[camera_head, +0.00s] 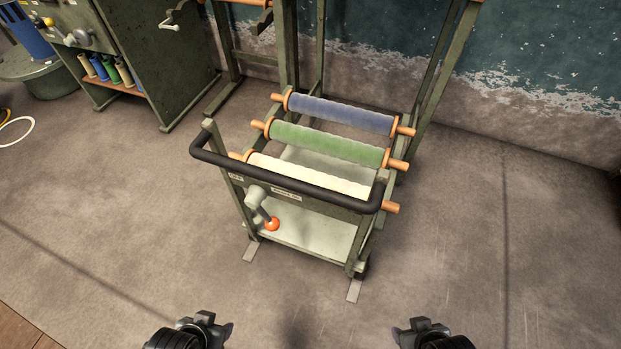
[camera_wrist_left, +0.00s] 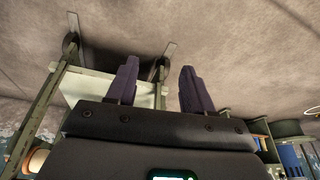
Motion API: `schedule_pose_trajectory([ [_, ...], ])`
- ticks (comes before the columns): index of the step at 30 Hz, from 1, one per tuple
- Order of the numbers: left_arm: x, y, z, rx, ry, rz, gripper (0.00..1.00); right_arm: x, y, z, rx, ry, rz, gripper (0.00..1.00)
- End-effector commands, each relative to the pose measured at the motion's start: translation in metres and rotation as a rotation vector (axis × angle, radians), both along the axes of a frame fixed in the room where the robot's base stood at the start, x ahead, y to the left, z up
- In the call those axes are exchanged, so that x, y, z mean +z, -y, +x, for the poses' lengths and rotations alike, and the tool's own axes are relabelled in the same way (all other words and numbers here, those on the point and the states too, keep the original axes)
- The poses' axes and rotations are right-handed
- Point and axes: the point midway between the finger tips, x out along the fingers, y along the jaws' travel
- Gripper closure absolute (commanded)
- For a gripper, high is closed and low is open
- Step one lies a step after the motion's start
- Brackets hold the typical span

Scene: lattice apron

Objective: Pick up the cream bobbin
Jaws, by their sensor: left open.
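The cream bobbin (camera_head: 308,175) lies across the front of a green metal cart, just behind its black handle bar. Its wooden ends stick out at both sides, and the bar hides part of its front. My left gripper (camera_head: 212,322) is at the bottom of the head view, in front of the cart and well apart from the bobbin. In the left wrist view its two fingers (camera_wrist_left: 159,80) are spread with nothing between them. My right gripper (camera_head: 418,326) is at the bottom right, also away from the cart; its jaw state cannot be made out.
A green bobbin (camera_head: 325,144) and a blue bobbin (camera_head: 340,113) lie behind the cream one. The black handle bar (camera_head: 285,182) and a crank with a red knob (camera_head: 272,224) are at the cart's front. A green cabinet (camera_head: 150,50) stands back left. The floor in front is clear.

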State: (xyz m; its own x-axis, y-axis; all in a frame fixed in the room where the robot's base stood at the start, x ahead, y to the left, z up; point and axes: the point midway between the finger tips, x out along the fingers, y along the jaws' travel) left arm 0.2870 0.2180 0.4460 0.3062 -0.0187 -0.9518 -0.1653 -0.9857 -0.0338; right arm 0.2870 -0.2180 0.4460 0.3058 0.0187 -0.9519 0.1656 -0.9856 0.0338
Motion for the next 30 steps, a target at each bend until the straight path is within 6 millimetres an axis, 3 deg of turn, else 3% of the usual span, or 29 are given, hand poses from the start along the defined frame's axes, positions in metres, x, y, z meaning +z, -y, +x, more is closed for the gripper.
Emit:
schedule_pose_trajectory([
  [14,-0.0003,0.0,0.0,0.0,0.0,0.0,0.48,-0.0003,0.0,0.0001,0.0,0.0,0.0,0.52],
  [24,-0.0003,0.0,0.0,0.0,0.0,0.0,0.0,-0.0002,0.0,0.0001,0.0,0.0,0.0,0.52],
  [30,0.0,-0.0001,0.0001,0.0,0.0,0.0,0.0,0.0001,0.0,0.0001,0.0,0.0,0.0,0.52],
])
